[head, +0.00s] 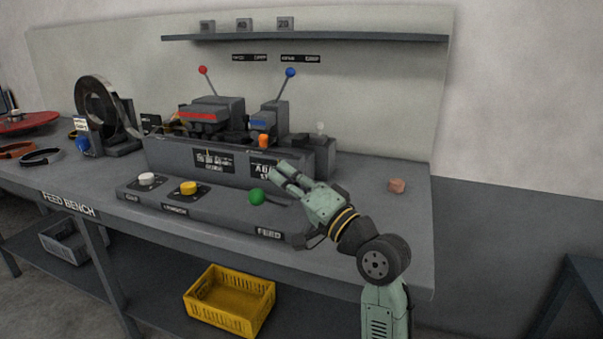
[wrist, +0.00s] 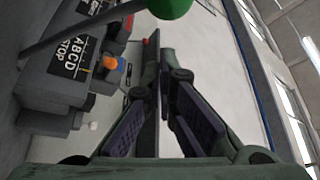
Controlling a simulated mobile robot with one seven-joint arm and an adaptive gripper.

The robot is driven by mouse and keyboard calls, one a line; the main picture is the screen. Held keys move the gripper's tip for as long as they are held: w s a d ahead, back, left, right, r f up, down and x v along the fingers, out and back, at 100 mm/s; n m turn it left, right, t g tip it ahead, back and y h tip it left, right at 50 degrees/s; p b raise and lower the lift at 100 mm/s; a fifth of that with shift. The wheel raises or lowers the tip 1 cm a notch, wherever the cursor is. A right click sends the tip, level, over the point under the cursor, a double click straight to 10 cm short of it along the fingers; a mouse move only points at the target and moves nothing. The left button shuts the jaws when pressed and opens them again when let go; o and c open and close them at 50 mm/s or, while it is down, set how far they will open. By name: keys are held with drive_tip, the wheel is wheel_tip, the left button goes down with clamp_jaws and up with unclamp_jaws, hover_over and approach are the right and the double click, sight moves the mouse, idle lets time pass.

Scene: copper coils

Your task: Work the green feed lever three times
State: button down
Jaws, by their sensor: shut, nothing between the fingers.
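The green feed lever's round knob (head: 257,196) shows at the right end of the low front panel, above the FEED label. In the wrist view the green knob (wrist: 170,8) is at the top edge, partly cut off, with a grey rod (wrist: 85,28) running from it to the left. My gripper (head: 279,175) is shut and empty. In the head view its fingertips appear just above and right of the knob, apart from it. In the wrist view the closed fingers (wrist: 160,52) point toward the knob, with a small gap between.
A white knob (head: 147,178) and a yellow knob (head: 188,187) stand left on the same panel. Behind are a raised console (head: 170,154) and levers with red (head: 202,70) and blue (head: 290,72) balls.

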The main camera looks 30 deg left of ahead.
drive_tip(key=shift+s+d+f, duration=0.1)
drive_tip(key=shift+s+f, duration=0.55)
drive_tip(key=shift+s, duration=0.3)
drive_tip(key=s+d+f+n+g+y+b, duration=0.1)
drive_tip(key=f+n+b, duration=0.6)
drive_tip(key=b, duration=1)
drive_tip(key=shift+s+f+n+g+y+b, duration=0.4)
drive_tip(key=shift+s+f+g+y, duration=0.35)
drive_tip(key=shift+s+g, duration=0.75)
drive_tip(key=shift+s, duration=0.25)
